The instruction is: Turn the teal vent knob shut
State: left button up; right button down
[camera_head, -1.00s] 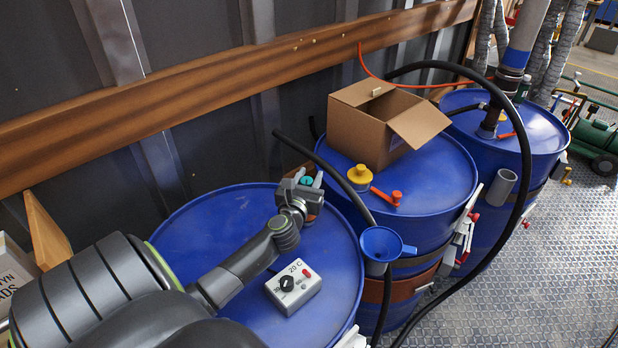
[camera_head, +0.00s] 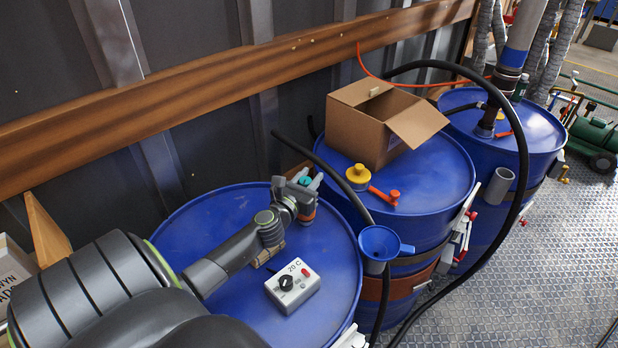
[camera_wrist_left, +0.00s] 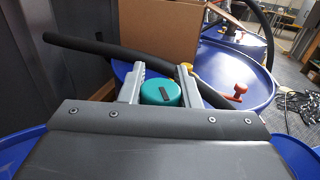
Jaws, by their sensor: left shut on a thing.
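The teal vent knob (camera_wrist_left: 160,92) shows in the left wrist view between the two grey fingers of my left gripper (camera_wrist_left: 160,86). It has a dark mark on its top. In the head view the left gripper (camera_head: 302,190) is at the back right of the nearest blue drum (camera_head: 200,240), shut on the teal knob (camera_head: 306,181), of which only a little shows. An orange-brown part sits just below the fingers. My right gripper is not in view.
A grey control box (camera_head: 293,288) with a black dial stands on the same drum. The middle drum (camera_head: 440,180) carries an open cardboard box (camera_head: 380,130), a yellow cap (camera_head: 358,174) and a red-orange lever (camera_head: 385,194). A black hose (camera_head: 325,160) passes behind the gripper. A blue funnel (camera_head: 380,243) is at the right.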

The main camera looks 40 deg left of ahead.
pick_arm(q)
jog(key=o, duration=1)
jog(key=shift+s+d+f, duration=0.1)
jog(key=shift+s+d, duration=0.05)
jog(key=shift+s, duration=0.45)
jog(key=shift+b+v, duration=2)
jog(key=shift+v, duration=6.1)
jog(key=shift+d, duration=0.1)
